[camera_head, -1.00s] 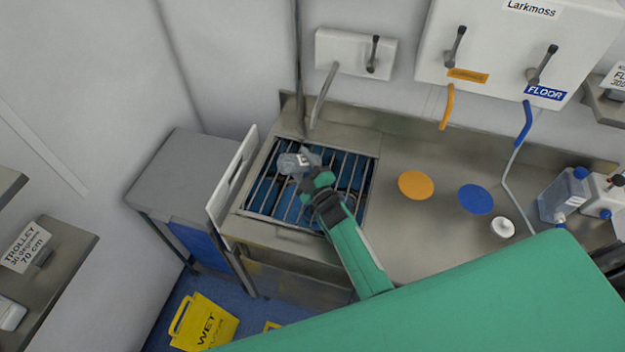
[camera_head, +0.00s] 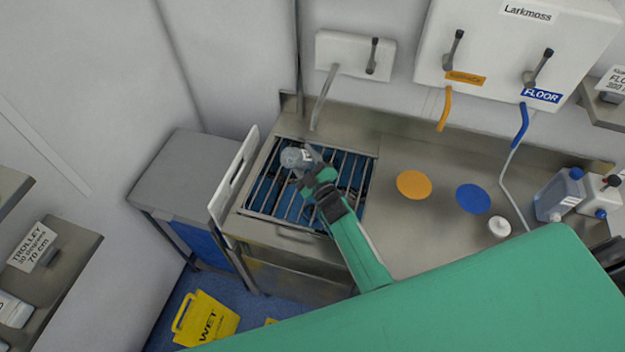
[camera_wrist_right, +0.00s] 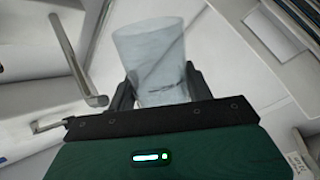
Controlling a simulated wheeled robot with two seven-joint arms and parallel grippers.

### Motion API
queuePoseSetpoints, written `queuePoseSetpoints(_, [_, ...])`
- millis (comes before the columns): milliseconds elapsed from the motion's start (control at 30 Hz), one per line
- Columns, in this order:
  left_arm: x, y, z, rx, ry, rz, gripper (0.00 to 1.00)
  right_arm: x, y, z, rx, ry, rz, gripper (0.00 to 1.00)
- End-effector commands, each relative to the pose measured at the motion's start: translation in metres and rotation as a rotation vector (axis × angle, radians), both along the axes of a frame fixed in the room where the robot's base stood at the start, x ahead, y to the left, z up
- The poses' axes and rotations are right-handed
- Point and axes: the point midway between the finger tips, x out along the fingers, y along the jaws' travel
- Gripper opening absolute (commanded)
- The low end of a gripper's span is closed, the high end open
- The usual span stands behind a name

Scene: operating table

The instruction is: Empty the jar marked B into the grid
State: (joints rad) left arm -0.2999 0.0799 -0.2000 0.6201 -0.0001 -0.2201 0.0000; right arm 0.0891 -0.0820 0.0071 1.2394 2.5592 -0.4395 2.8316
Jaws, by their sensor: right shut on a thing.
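My right gripper (camera_head: 312,174) is shut on a clear jar (camera_head: 297,158) and holds it over the left part of the metal grid (camera_head: 352,170). The jar looks tilted, with its rounded end toward the left. A small pale label with a dark mark shows on its side, but I cannot read the letter surely. In the right wrist view the see-through jar (camera_wrist_right: 150,55) sits between the fingers; I cannot tell whether liquid is in it. Blue shows beneath the grid bars. My left gripper is out of view.
A tap (camera_head: 325,95) stands behind the grid and a white panel (camera_head: 233,178) at its left. On the steel counter to the right are an orange disc (camera_head: 414,185), a blue disc (camera_head: 473,199), a white cap (camera_head: 499,227) and bottles (camera_head: 561,194). A yellow wet-floor sign (camera_head: 205,318) is below.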

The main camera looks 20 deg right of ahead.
Motion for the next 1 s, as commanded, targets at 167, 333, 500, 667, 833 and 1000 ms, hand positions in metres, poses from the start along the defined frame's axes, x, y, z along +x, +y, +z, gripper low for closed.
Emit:
queuePoseSetpoints(167, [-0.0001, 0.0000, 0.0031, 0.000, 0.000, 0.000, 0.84, 0.0008, -0.0016, 0.0016, 0.021, 0.008, 0.000, 0.28])
queuePoseSetpoints(333, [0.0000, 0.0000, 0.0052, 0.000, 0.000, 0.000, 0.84, 0.0013, -0.0029, 0.0022, 0.043, 0.016, 0.000, 0.28])
queuePoseSetpoints(500, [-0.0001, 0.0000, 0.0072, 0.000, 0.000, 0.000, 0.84, 0.0018, -0.0043, 0.0027, 0.064, 0.025, 0.000, 0.28])
queuePoseSetpoints(667, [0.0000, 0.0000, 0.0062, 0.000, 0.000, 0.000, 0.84, 0.0017, -0.0042, 0.0019, 0.062, 0.023, 0.000, 0.28])
queuePoseSetpoints(833, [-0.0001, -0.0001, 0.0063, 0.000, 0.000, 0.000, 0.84, 0.0017, -0.0041, 0.0020, 0.062, 0.024, 0.000, 0.28])
queuePoseSetpoints(1000, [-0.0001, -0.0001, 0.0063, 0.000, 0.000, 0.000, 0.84, 0.0017, -0.0040, 0.0019, 0.062, 0.024, 0.000, 0.28])
